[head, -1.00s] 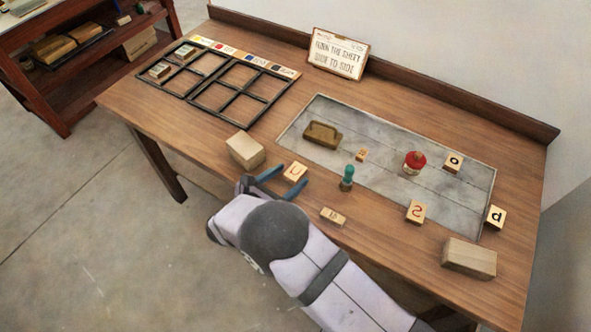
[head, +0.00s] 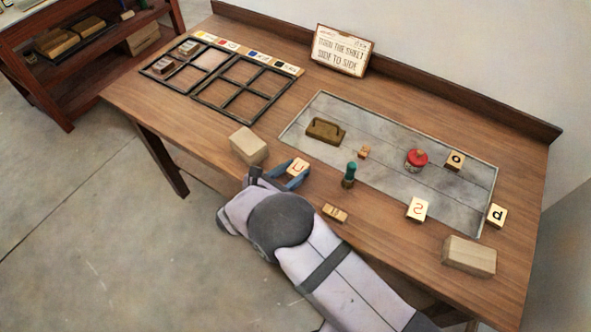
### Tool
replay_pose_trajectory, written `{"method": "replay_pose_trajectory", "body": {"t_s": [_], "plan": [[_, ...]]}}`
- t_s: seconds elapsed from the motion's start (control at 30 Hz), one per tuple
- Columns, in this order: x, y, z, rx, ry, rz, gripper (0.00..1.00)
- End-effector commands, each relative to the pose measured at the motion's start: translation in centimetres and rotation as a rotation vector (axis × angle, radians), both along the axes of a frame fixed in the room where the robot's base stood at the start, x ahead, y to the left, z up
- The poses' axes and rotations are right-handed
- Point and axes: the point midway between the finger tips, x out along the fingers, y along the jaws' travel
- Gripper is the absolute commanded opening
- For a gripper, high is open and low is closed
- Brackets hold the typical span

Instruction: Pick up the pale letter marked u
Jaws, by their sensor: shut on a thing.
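The pale letter block marked u (head: 298,168) shows its reddish letter in the head view, near the front edge of the table, left of the teal-handled stamp. My gripper (head: 289,176) has its two blue fingers on either side of the block and is shut on it. The block looks to be at or close to the table top; I cannot tell whether it is clear of the wood. My wrist hides the table edge just in front of it.
A plain wooden block (head: 249,146) stands close on the left. The teal-handled stamp (head: 349,175) and a small block (head: 335,213) are close on the right. Letter blocks s (head: 417,209), o (head: 455,160) and d (head: 496,215) lie farther right. A divided black tray (head: 192,95) is back left.

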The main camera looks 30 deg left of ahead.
Motion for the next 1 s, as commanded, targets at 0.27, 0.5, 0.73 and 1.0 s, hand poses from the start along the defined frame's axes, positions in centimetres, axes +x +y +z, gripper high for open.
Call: {"method": "replay_pose_trajectory", "body": {"t_s": [0.27,0.5,0.73,1.0], "plan": [[0.0,0.1,1.4,0.002,-0.001,0.0,0.13],[0.0,0.1,4.5,0.005,-0.002,0.0,0.13],[0.0,0.0,7.9,0.003,-0.001,0.0,0.13],[0.0,0.0,9.8,0.0,0.0,-0.001,0.13]]}}
